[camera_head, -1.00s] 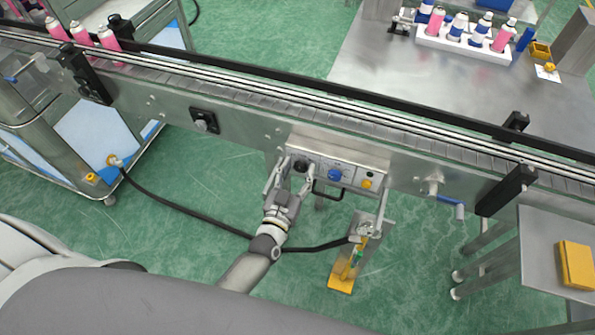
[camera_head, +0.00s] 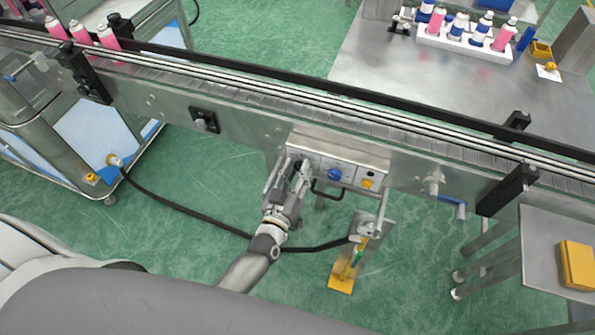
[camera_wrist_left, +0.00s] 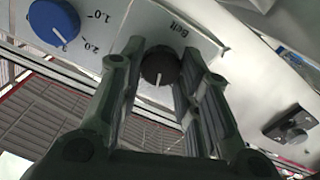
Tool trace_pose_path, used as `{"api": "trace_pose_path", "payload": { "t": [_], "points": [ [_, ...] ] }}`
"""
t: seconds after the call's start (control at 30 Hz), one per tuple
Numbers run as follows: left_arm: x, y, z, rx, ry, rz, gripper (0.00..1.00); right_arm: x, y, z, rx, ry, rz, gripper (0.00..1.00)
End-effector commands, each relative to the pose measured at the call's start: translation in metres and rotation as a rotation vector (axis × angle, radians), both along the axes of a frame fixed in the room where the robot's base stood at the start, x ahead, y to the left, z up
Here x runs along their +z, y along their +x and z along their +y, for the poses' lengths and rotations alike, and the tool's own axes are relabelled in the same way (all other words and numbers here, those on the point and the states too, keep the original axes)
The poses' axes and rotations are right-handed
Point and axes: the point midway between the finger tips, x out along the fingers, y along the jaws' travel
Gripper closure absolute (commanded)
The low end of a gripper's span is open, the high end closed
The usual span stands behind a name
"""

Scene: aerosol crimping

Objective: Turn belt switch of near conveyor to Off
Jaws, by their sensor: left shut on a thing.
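The belt switch is a black round knob (camera_wrist_left: 160,68) with a white pointer mark, beside the word "Belt" on the light control panel in the left wrist view. The mark points toward the bottom of that view. My left gripper (camera_head: 291,168) is at the left end of the control box (camera_head: 352,160) on the near conveyor (camera_head: 240,130). In the wrist view its two fingers stand on either side of the knob, shut on it. In the head view the fingers mostly hide the knob. My right gripper is not in view.
A blue dial (camera_head: 334,174) with numbers and a yellow button (camera_head: 367,183) sit right of the knob. A black handle (camera_head: 326,194) juts out below the box. Pink cans (camera_head: 108,36) stand on the belt at far left. A yellow-footed stand (camera_head: 345,270) is below the box.

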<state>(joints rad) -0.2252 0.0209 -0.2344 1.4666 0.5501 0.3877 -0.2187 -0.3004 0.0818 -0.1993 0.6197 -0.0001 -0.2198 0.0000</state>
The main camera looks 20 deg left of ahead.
Motion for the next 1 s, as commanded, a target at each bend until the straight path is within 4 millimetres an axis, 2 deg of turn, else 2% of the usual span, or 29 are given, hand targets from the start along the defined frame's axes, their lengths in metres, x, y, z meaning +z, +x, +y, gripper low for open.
{"api": "trace_pose_path", "payload": {
  "t": [0.5,1.0],
  "points": [
    [-0.002,0.000,0.001,-0.001,-0.415,0.016,0.93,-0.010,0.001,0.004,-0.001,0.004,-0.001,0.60],
    [-0.002,0.000,0.002,0.000,-0.557,0.021,0.93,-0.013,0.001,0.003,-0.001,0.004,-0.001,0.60]
  ]
}}
